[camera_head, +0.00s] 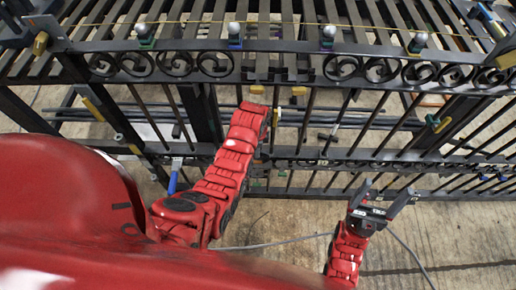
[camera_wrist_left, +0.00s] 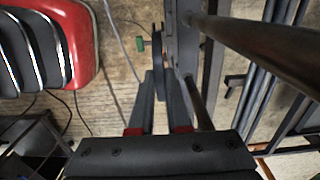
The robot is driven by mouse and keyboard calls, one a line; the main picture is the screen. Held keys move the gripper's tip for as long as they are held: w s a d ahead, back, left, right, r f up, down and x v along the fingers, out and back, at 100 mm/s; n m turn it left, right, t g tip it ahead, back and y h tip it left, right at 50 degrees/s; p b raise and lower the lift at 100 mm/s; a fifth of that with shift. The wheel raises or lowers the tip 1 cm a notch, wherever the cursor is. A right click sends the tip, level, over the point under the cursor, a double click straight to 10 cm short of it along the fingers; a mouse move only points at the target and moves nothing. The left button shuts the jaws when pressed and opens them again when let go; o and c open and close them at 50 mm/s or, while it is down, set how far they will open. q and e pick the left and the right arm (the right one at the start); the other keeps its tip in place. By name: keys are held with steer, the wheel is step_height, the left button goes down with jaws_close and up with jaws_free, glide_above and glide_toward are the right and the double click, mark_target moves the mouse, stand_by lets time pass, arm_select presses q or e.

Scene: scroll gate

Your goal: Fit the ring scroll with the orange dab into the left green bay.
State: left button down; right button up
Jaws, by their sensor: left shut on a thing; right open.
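My left gripper (camera_wrist_left: 155,78) is shut on a thin dark thing (camera_wrist_left: 158,45), seen nearly edge-on in the left wrist view. It looks like a scroll, but no orange dab shows on it. In the head view my left arm reaches up to the gate, and its fingers are hard to make out below the top rail. Dark ring scrolls (camera_head: 215,64) fill the left part of the scroll band, and more scrolls (camera_head: 376,69) fill the right part. The middle shows no scroll. Green-based markers stand at the left (camera_head: 146,43) and right (camera_head: 417,47). My right gripper (camera_head: 383,200) is open and empty.
Blue-based markers (camera_head: 236,42) (camera_head: 327,42) stand along the gate's upper rail between the green ones. Small yellowish blocks (camera_head: 299,91) sit below the band. Slanting bars and a lower rail (camera_head: 340,163) cross below. Concrete floor (camera_head: 450,235) is open around my right gripper.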

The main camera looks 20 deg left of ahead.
arm_select(q)
steer(key=shift+f+b, duration=0.3)
steer(key=shift+f, duration=0.15)
steer(key=shift+f+b, duration=1.35)
steer(key=shift+f, duration=0.95)
steer(key=shift+f+b, duration=1.1)
steer(key=shift+f, duration=0.9)
steer(key=shift+f+b, duration=0.8)
steer(key=shift+f, duration=0.65)
steer(key=c, duration=0.8)
jaws_free()
steer(key=shift+r, duration=0.1)
